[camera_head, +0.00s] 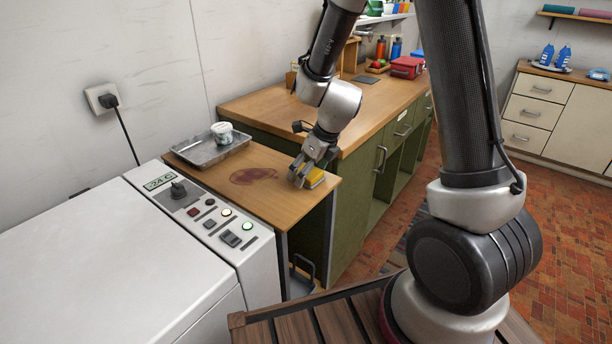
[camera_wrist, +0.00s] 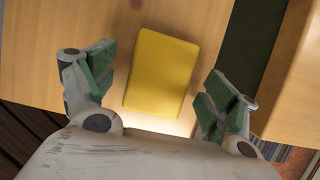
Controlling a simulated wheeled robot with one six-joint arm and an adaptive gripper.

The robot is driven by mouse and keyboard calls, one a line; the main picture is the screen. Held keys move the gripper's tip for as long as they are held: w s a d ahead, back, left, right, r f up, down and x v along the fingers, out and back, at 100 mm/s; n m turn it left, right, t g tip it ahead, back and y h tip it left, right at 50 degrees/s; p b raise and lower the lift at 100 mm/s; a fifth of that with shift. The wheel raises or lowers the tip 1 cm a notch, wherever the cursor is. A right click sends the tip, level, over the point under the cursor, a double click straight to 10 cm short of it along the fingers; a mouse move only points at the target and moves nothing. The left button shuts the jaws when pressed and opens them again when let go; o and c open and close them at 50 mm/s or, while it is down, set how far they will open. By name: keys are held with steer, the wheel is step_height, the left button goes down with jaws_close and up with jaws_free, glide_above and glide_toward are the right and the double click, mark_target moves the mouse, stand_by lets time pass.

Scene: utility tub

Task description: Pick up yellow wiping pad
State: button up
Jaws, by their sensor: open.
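The yellow wiping pad (camera_head: 315,178) lies flat near the right edge of the low wooden tabletop (camera_head: 225,190). In the wrist view the pad (camera_wrist: 160,72) is a yellow rounded rectangle, slightly tilted, between my two open fingers. My gripper (camera_head: 305,178) is right at the pad in the head view and partly hides it. In the wrist view my gripper (camera_wrist: 155,92) has its green-padded fingertips spread, one on each side of the pad, with a gap on both sides. I cannot tell the exact height of the fingertips above the tabletop.
A reddish-brown stain (camera_head: 253,176) marks the tabletop left of my gripper. A metal tray (camera_head: 208,150) holding a white container (camera_head: 222,132) is at the back left. A higher wooden counter (camera_head: 260,105) stands close behind, and a white machine (camera_head: 150,250) is at the front left.

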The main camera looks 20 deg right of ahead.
steer(key=shift+f, duration=0.1)
steer(key=shift+c, duration=0.4)
steer(key=c, duration=1)
steer(key=shift+c, duration=0.2)
step_height(320, 180, up, 10)
